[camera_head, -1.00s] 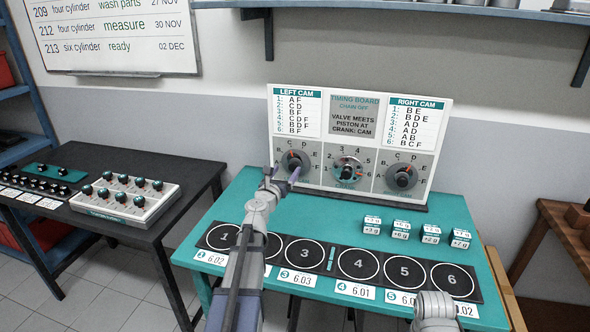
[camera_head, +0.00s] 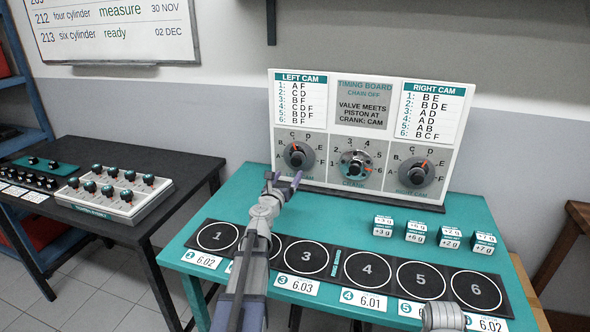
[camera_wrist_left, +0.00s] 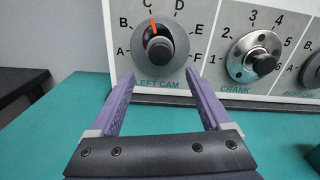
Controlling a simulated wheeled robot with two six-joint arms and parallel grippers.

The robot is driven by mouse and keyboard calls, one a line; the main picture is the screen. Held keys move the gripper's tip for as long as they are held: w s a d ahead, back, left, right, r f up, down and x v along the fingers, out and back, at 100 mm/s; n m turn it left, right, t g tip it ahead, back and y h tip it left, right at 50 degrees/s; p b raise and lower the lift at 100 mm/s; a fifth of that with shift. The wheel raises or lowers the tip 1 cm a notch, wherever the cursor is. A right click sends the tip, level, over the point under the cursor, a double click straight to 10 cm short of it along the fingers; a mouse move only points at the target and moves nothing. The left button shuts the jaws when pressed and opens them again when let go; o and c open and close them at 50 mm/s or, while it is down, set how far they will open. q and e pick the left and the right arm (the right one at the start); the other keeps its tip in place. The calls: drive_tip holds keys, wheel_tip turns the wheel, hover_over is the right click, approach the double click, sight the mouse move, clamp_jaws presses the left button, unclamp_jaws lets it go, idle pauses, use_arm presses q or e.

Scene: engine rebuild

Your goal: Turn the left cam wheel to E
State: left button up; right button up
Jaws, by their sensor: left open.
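The left cam wheel (camera_head: 298,155) is a dark knob on a grey dial at the lower left of the timing board. In the left wrist view the wheel (camera_wrist_left: 160,48) shows its orange mark pointing up at C; E is at its upper right. My left gripper (camera_head: 285,181) is open and empty, in front of and a little below the wheel. In the left wrist view its two purple fingers (camera_wrist_left: 160,95) are spread below the wheel, apart from it. My right gripper is out of view; only part of my right arm shows at the bottom right.
The crank dial (camera_head: 357,164) and right cam dial (camera_head: 415,173) sit right of the wheel. Small weight blocks (camera_head: 448,236) and a black strip of numbered circles (camera_head: 367,268) lie on the teal table (camera_head: 225,205). A black side table (camera_head: 165,160) stands left.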

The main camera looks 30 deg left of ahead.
sight(296, 163)
use_arm(q)
drive_tip(key=shift+w, duration=0.1)
drive_tip(key=x, duration=0.7)
drive_tip(key=shift+w+a, duration=0.1)
drive_tip(key=shift+w, duration=0.2)
clamp_jaws()
idle(0.4)
